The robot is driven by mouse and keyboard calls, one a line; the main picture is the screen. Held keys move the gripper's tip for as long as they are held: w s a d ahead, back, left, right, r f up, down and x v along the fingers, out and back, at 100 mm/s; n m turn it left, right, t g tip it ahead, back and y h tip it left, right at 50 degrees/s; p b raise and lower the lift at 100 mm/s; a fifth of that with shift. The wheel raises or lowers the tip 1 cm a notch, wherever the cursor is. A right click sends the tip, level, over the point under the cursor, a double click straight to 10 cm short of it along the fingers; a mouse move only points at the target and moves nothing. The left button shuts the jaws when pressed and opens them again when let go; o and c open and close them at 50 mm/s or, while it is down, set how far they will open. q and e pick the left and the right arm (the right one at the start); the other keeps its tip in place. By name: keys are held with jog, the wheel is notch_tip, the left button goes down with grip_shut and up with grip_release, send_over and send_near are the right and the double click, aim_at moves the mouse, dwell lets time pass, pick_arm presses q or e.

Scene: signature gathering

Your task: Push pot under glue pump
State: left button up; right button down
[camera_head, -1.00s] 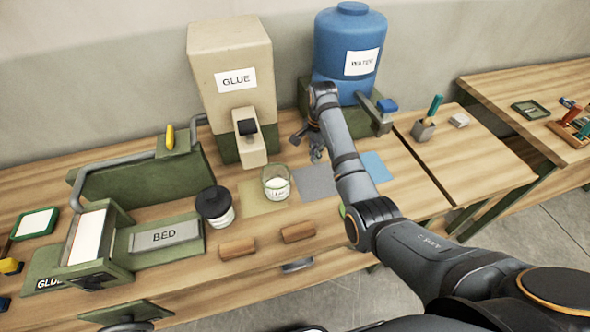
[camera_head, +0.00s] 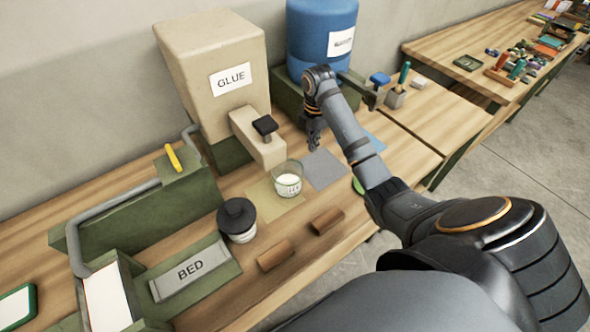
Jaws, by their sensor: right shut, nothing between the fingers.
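The glue pump is a beige box labelled GLUE (camera_head: 230,80), with a spout arm and a black button (camera_head: 264,127) at its front. A clear glass pot (camera_head: 288,180) with white contents and a label stands below and to the right of the spout, over the edge between a tan mat (camera_head: 262,200) and a grey mat (camera_head: 325,170). My right gripper (camera_head: 314,138) points down behind and to the right of the pot, above the back of the grey mat. It is shut and empty, apart from the pot. My left gripper is out of view.
A dark-lidded jar (camera_head: 237,219) and two brown wooden blocks (camera_head: 274,255) stand in front. The blue WATER tank (camera_head: 320,35) is behind my right arm. A green press with a BED plate (camera_head: 190,270) fills the left side.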

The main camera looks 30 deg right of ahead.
aim_at(311, 172)
notch_tip(311, 172, down, 11)
jog(key=b, duration=1)
jog(key=shift+d+r, duration=0.1)
jog(key=shift+r, duration=0.1)
jog(key=a+p, duration=0.2)
jog(key=a, duration=0.1)
jog(key=shift+s+a+r, duration=0.1)
jog(key=shift+s+r, duration=0.05)
jog(key=shift+r, duration=0.2)
jog(key=shift+s+a, duration=0.1)
jog(key=shift+a, duration=0.35)
jog(key=shift+d, duration=0.1)
jog(key=shift+f, duration=0.1)
